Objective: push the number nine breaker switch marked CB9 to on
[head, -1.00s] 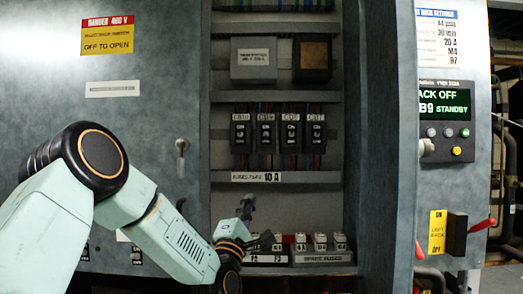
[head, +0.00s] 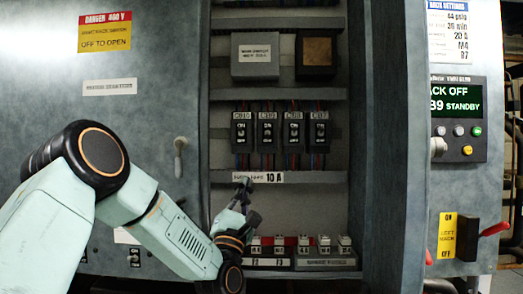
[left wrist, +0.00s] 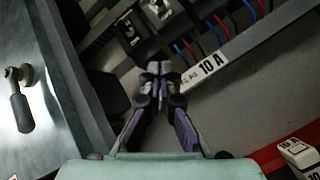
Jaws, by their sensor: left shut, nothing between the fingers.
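The CB9 breaker (head: 267,133) is a black switch, second from the left in a row of black breakers on the cabinet's middle shelf. Its white label sits above it; the lever position is too small to tell. My left gripper (head: 246,190) is below the row, in front of the 10 A label rail, apart from the breakers. In the left wrist view the gripper (left wrist: 160,72) has its fingers together and empty, pointing toward the shelf. Two breakers show partly at the top there; I cannot tell which. My right gripper is not in view.
The 10 A label (head: 273,177) runs along the shelf edge under the breakers. White fuse blocks (head: 305,245) stand on the lower shelf. The left door (head: 150,110) has a handle (head: 180,150). A display panel (head: 457,115) reads "9 STANDBY" at right.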

